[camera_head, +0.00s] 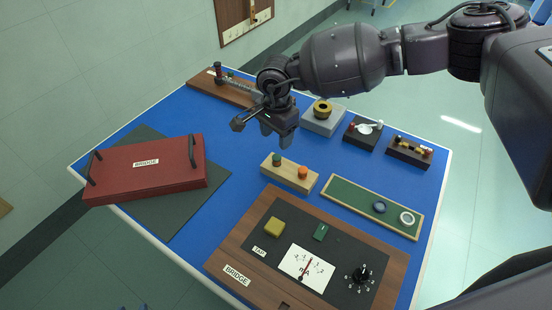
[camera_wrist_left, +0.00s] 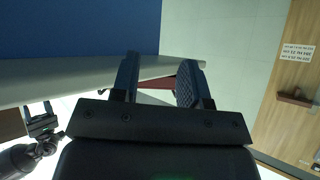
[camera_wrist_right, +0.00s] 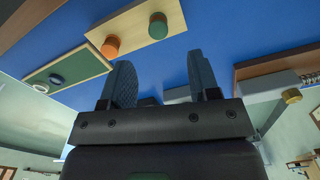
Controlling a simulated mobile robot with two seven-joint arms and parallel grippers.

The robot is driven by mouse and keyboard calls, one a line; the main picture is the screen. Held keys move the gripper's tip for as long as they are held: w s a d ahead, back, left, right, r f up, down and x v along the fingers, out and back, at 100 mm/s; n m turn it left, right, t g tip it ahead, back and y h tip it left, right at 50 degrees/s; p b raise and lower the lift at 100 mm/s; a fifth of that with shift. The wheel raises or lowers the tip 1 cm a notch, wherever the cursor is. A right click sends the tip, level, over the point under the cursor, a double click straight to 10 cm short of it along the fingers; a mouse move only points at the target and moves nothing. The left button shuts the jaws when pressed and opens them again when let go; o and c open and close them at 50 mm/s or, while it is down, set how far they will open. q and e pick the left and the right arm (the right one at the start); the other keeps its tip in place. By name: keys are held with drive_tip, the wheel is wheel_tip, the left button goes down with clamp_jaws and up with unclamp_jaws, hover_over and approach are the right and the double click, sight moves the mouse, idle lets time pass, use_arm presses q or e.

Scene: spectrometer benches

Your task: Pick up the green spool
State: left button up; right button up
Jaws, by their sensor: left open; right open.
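The green spool (camera_head: 276,159) stands upright at the left end of a pale wooden block (camera_head: 287,179) on the blue bench. An orange spool (camera_head: 303,172) stands at the block's other end. In the right wrist view the green spool (camera_wrist_right: 158,26) is at the top, ahead of the fingers, with the orange spool (camera_wrist_right: 111,46) to its left. My right gripper (camera_head: 264,130) is open and empty, above and behind the green spool, apart from it. My left gripper (camera_wrist_left: 160,78) is open and empty near the bench's pale edge; it is outside the head view.
A red BRIDGE lid (camera_head: 147,170) with black handles lies at the left. A wooden BRIDGE meter panel (camera_head: 233,248) is in front, and a green tray (camera_head: 350,195) with two rings is at the right. Grey and dark blocks (camera_head: 322,121) stand behind. Bare blue bench surrounds the spool block.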

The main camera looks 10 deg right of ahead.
sight(277, 157)
wheel_tip(277, 157, down, 8)
drive_tip(key=shift+s+f, duration=0.1)
drive_tip(key=shift+f, duration=0.15)
drive_tip(key=shift+c, duration=0.2)
drive_tip(key=c, duration=1)
